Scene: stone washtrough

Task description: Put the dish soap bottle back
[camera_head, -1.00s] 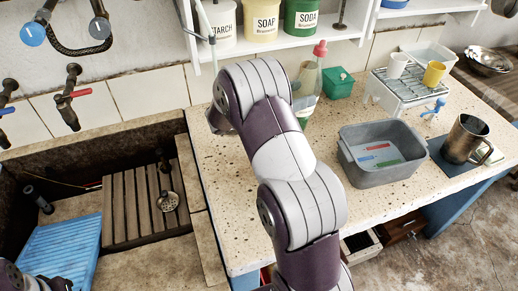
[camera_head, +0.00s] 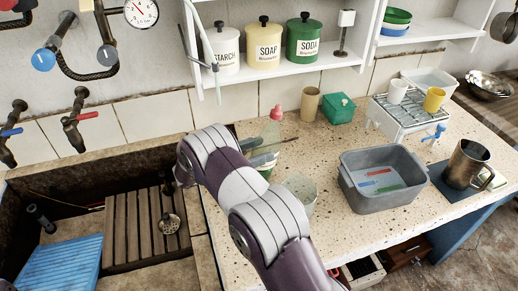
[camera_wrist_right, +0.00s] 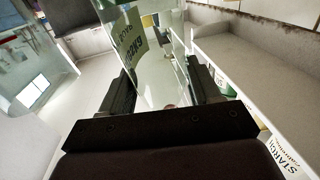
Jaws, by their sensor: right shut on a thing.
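The dish soap bottle (camera_head: 271,131) is clear, with a red cap and a green label, and stands roughly upright over the left part of the counter. My right gripper (camera_head: 262,149) is shut on it; my arm hides part of the bottle. My left gripper is not in view.
A clear glass (camera_head: 301,190) stands close to the right of my arm. A tan cup (camera_head: 310,104) and green box (camera_head: 339,108) are behind. A grey basin (camera_head: 382,190) is to the right. The shelf (camera_head: 285,70) with canisters overhangs the back; the sunken trough (camera_head: 100,165) lies left.

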